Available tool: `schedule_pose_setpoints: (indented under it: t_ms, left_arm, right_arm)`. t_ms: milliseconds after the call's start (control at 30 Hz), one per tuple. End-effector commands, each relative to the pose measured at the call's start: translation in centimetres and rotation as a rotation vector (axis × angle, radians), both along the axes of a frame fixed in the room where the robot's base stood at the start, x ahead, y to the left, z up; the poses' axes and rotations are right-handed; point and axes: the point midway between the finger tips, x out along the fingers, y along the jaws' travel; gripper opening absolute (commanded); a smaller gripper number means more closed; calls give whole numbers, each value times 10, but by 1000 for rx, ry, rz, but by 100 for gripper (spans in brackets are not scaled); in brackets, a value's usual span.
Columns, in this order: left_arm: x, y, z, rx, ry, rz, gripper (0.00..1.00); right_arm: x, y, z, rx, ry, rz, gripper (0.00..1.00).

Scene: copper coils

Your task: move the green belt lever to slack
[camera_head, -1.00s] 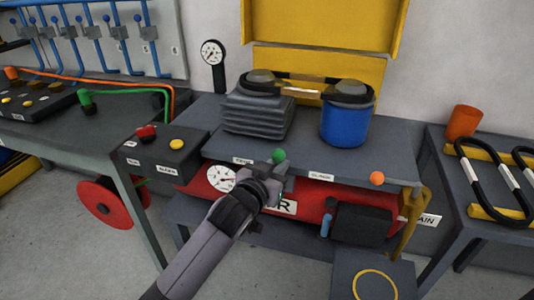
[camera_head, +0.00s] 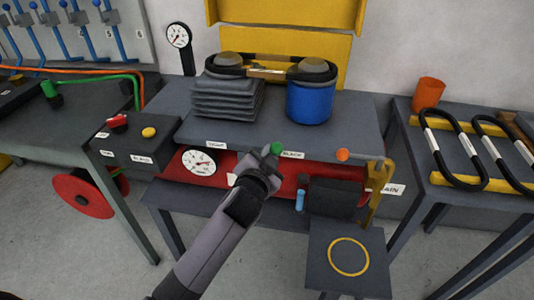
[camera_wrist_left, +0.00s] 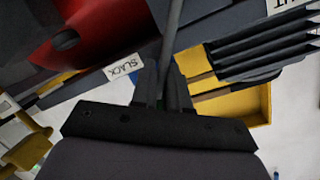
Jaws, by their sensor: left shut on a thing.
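The belt lever has a green knob (camera_head: 277,149) at the front edge of the compressor bench, just left of the SLACK label (camera_head: 292,154). The TIGHT label (camera_head: 216,144) is farther left. My left gripper (camera_head: 268,159) is shut on the green belt lever just below its knob. In the left wrist view, the lever's dark rod (camera_wrist_left: 172,40) runs up from between the fingers (camera_wrist_left: 165,88). The SLACK label (camera_wrist_left: 122,67) lies beside them. The lever's lower part is hidden. My right gripper is not in view.
An orange knob (camera_head: 343,155) sits to the right on the same edge. A red tank (camera_head: 225,178) with a gauge (camera_head: 199,162) is below. A belt spans a grey bellows stack (camera_head: 226,98) and a blue cylinder (camera_head: 309,103). A button box (camera_head: 135,145) stands left.

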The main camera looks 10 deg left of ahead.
Motion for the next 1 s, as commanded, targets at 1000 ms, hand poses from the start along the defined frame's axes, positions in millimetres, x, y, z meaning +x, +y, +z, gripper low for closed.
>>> schedule_pose_setpoints:
  t_ms: [1000]
  left_arm:
    - [1, 2, 2, 6, 0, -1, 33]
  right_arm:
    - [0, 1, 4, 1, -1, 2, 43]
